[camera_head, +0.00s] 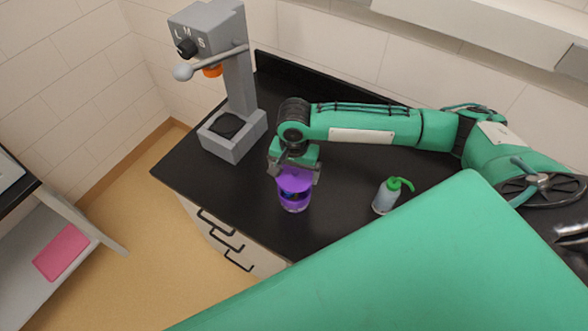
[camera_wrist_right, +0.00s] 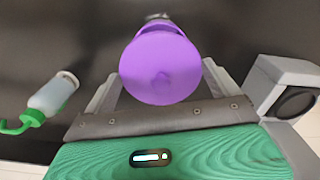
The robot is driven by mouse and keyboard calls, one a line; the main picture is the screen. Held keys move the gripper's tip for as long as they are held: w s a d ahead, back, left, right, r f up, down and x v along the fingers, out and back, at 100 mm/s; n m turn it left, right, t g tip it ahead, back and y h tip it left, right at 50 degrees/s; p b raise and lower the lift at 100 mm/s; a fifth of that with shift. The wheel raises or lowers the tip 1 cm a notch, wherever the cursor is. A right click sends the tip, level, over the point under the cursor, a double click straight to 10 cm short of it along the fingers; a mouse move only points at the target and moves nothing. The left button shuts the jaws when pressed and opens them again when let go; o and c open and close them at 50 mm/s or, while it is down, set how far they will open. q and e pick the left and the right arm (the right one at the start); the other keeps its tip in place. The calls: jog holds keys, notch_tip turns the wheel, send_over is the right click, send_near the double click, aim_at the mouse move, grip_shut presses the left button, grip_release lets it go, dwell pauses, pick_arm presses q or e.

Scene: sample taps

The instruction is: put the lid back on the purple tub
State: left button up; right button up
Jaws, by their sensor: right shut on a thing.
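The purple lid (camera_head: 293,181) is a round disc held between the fingers of my right gripper (camera_head: 294,172). In the right wrist view the lid (camera_wrist_right: 160,65) fills the space between the two grey fingertips (camera_wrist_right: 160,88). The purple tub (camera_head: 294,205) stands upright on the black bench, directly below the lid. The tub looks partly see-through with dark and blue parts inside. The lid hides its top, so I cannot tell whether the two touch. My left gripper is not in view.
A grey-green squeeze bottle (camera_head: 386,196) stands on the black bench (camera_head: 340,222) to the right of the tub. A grey machine with a lever (camera_head: 236,90) stands at the back left. The bench's front edge has drawers below.

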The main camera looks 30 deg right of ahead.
jog(key=shift+f+b, duration=1.75)
jog(key=shift+b, duration=0.3)
jog(key=shift+f, duration=1)
jog(key=shift+r+p, duration=0.1)
jog(key=shift+p, duration=1)
jog(key=shift+f+p, duration=0.2)
jog(key=shift+p, duration=1.35)
dwell(0.4)
jog(key=o, duration=0.7)
